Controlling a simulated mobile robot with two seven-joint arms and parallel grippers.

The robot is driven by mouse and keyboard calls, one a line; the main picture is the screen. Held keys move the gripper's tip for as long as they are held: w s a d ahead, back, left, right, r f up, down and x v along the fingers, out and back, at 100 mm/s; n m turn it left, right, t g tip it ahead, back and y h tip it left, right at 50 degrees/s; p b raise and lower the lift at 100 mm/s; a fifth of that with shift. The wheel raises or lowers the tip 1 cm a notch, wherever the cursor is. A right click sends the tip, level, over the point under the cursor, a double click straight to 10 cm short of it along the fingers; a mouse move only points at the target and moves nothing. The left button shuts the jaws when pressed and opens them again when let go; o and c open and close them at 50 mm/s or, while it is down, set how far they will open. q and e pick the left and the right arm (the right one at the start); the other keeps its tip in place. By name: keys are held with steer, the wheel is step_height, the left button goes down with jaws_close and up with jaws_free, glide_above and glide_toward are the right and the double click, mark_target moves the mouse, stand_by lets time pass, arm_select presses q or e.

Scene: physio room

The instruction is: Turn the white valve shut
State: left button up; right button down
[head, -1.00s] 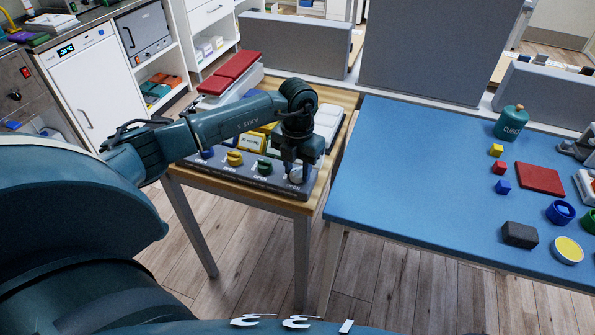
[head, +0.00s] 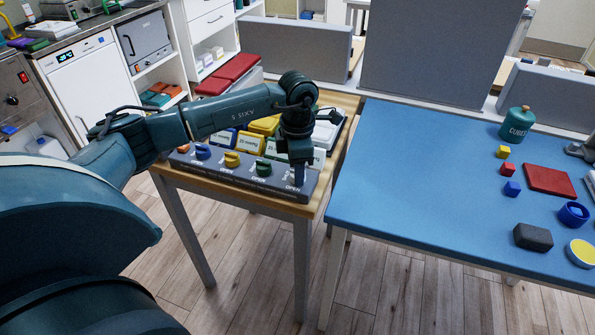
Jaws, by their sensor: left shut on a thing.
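A grey valve panel (head: 240,182) lies along the front of the wooden table (head: 312,212). Orange, blue, yellow and green valves stand in a row on it. The white valve (head: 298,180) is at the right end, mostly hidden by my left gripper. My left gripper (head: 297,174) points down over it and is shut on it. The word OPEN shows on the panel in front of the white valve. How far the valve is turned cannot be told. My right gripper is not in view.
Yellow and white boxes stand behind the panel, with red pads (head: 229,74) farther back. A blue table (head: 420,190) on the right holds a teal canister (head: 516,125), small coloured blocks, a red mat (head: 549,180) and a dark block (head: 532,237). A gap separates the tables.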

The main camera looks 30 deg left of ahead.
arm_select(q)
steer(key=shift+w+m, duration=0.1)
steer(key=shift+m, duration=0.4)
steer(key=o, duration=1)
steer(key=shift+c, duration=0.2)
step_height(320, 180, up, 13)
steer(key=shift+r+b, duration=0.15)
steer(key=shift+b, duration=0.15)
